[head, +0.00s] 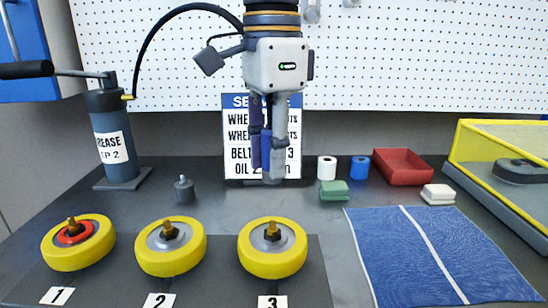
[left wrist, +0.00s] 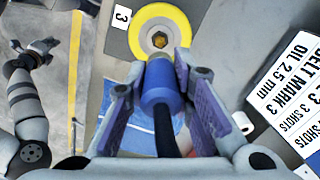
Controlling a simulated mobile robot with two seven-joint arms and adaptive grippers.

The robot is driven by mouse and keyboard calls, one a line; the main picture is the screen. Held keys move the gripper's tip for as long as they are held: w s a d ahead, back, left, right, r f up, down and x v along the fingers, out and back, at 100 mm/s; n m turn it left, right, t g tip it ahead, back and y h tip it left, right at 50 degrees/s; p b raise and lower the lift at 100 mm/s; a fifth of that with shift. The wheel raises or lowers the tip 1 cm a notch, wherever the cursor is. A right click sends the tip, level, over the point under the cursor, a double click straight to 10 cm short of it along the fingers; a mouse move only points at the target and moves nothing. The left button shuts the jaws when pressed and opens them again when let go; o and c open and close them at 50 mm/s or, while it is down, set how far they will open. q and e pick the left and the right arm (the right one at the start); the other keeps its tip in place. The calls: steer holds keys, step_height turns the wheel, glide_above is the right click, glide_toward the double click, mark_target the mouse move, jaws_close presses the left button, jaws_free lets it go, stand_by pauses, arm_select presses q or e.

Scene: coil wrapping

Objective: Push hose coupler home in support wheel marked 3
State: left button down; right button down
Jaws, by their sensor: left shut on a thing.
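Yellow support wheel 3 (head: 287,259) lies flat on the dark mat, with a brass fitting (head: 272,228) standing up from its grey hub. My left gripper (head: 267,165) points down and is shut on the blue hose coupler (head: 265,148), above and behind wheel 3 in the head view. In the left wrist view the coupler (left wrist: 157,82) sits between the purple finger pads, its front end apart from the fitting of wheel 3 (left wrist: 181,24). The dark hose (left wrist: 165,132) runs back from it. My right gripper (left wrist: 38,48) shows small at the left wrist view's left edge; its jaws are unclear.
Wheels 1 (head: 70,258) and 2 (head: 172,262) stand to the left. A grease pump (head: 115,140) is at the back left. A sign (head: 238,140) stands behind my gripper. A red tray (head: 402,166), small blocks and a blue cloth (head: 440,250) lie on the right.

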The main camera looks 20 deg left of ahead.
arm_select(q)
steer(key=shift+d, duration=0.1)
steer(key=shift+a, duration=0.2)
steer(key=shift+d+f, duration=0.1)
steer(key=shift+f, duration=2.8)
steer(key=shift+f, duration=1.3)
steer(key=c, duration=1.3)
jaws_free()
step_height(320, 180, up, 12)
steer(key=shift+f, duration=0.1)
